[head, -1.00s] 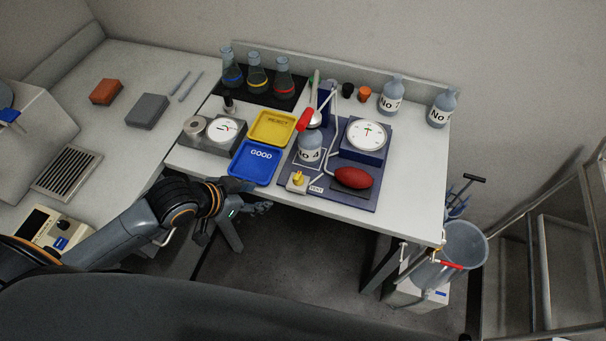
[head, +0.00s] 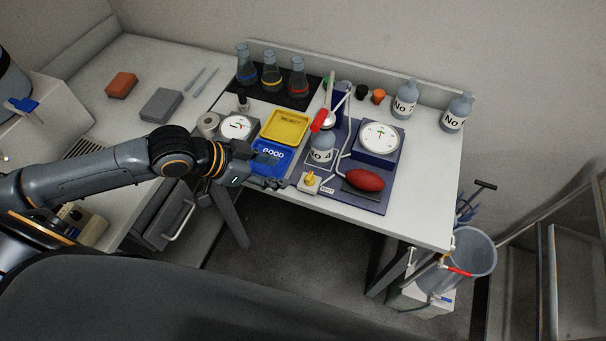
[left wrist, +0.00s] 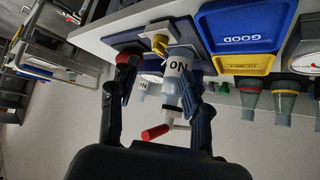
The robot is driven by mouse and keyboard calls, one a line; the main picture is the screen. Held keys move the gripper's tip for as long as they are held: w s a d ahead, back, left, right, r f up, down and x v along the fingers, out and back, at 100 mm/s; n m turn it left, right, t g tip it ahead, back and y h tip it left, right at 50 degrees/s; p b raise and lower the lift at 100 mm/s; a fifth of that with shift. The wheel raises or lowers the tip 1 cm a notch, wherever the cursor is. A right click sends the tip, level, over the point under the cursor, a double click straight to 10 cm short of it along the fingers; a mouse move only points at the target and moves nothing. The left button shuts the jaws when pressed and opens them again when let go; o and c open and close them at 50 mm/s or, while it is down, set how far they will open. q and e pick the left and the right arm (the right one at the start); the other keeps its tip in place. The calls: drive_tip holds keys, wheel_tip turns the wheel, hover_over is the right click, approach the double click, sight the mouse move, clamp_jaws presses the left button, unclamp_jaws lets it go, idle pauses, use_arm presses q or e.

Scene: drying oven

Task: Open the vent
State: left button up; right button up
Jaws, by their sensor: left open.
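The vent is a small yellow knob (head: 310,179) on a pale block at the front left corner of the blue board (head: 378,206), beside a small label. It also shows in the left wrist view (left wrist: 159,44), beyond my fingers. My left gripper (head: 283,172) is open and empty at the table's front edge, left of the knob and partly over the blue GOOD tray (head: 270,158).
The bottle (head: 322,147), a red-handled lever (head: 319,120), a red bulb (head: 365,180) and a dial gauge (head: 380,137) crowd the board. The yellow REJECT tray (head: 286,127) lies behind the GOOD tray. Open floor lies before the table.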

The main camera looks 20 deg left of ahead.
sight(307, 178)
use_arm(q)
drive_tip(key=p+x, duration=0.1)
drive_tip(key=x, duration=0.9)
drive_tip(key=shift+s, duration=0.1)
clamp_jaws()
